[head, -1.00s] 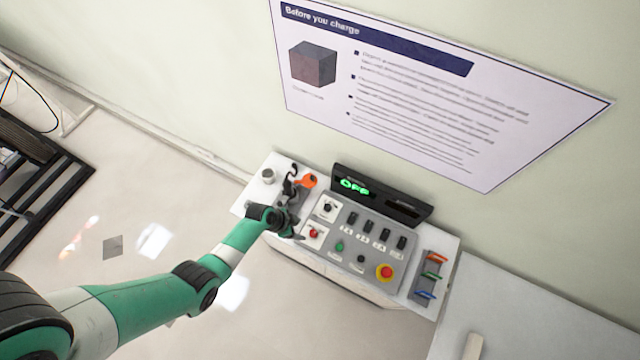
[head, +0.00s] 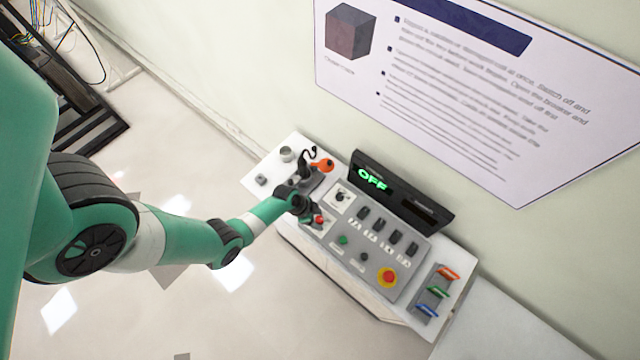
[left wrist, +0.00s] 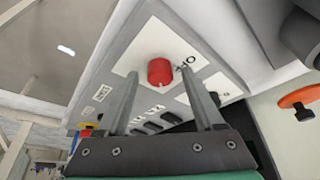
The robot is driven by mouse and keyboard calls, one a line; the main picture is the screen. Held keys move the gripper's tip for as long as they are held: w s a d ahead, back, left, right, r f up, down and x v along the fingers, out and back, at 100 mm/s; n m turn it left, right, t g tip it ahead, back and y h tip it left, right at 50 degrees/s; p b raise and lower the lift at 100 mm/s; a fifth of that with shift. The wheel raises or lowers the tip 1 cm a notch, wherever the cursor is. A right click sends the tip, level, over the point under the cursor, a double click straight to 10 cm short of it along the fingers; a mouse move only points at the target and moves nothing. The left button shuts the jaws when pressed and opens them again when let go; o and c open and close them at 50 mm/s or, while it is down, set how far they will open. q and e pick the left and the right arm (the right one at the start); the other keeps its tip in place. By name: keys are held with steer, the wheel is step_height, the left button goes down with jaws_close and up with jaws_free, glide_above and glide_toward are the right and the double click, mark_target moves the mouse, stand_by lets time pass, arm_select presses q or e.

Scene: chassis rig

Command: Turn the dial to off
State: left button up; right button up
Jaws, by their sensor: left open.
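A grey control panel (head: 371,262) has a red knob (head: 319,220) on a white plate near its left end. A black knob (head: 341,196) sits on another white plate above it. My left gripper (head: 311,212) is at the red knob, partly covering it in the head view. In the left wrist view the red knob (left wrist: 160,71) shows between the two open fingers, with a mark like "O" beside it. I cannot tell whether the fingers touch it. A black display (head: 372,180) behind the panel reads "OFF" in green. My right gripper is not in view.
A red and yellow emergency button (head: 387,278) and several black switches (head: 396,237) are on the panel. Coloured handles (head: 437,293) stand in a rack at right. An orange-ended item (head: 322,166) and a grey cup (head: 287,154) are at left. A wall poster (head: 470,100) is behind.

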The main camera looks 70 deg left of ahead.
arm_select(q)
jaws_close()
